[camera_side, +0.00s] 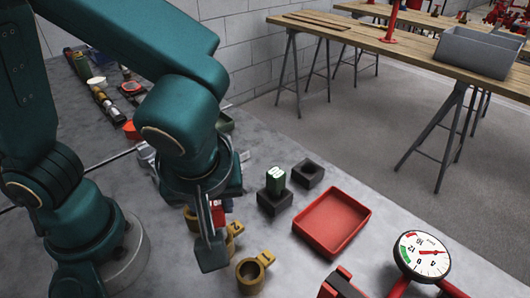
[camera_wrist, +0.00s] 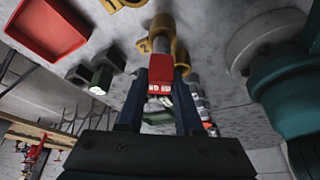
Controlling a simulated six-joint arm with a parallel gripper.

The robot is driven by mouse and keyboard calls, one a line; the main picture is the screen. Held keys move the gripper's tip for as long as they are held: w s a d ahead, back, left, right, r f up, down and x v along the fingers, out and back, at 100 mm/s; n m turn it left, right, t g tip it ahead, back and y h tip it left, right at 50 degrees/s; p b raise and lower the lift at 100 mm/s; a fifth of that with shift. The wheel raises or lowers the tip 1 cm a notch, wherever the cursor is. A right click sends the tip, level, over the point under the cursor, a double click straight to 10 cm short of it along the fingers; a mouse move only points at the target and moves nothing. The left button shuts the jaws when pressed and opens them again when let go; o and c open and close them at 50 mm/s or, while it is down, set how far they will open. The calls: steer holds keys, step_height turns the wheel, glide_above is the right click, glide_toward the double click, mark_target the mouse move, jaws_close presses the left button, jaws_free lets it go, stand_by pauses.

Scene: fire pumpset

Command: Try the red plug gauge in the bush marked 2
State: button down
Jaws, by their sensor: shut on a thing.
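My gripper (camera_wrist: 160,88) is shut on the red plug gauge (camera_wrist: 161,73), with a finger on each side of its red handle. In the side view, part of the red handle (camera_side: 217,214) shows between my gripper's fingers. The gauge's grey pin (camera_wrist: 160,39) points at the brass bush marked 2 (camera_wrist: 146,45), whose ring lies around or just beyond the pin's end. I cannot tell how far the pin is inside. In the side view, my gripper partly hides this bush (camera_side: 235,230). Another brass bush (camera_side: 250,275) stands nearer the camera.
A green gauge (camera_side: 275,179) stands in a black holder (camera_side: 274,204); an empty-looking black holder (camera_side: 307,173) is behind it. A red tray (camera_side: 357,240) lies to the right. A dial gauge on red pipework (camera_side: 422,255) is at the front right. Assorted parts line the far left.

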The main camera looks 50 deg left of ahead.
steer(key=shift+r, duration=0.65)
steer(key=shift+r, duration=0.35)
steer(key=shift+r, duration=0.25)
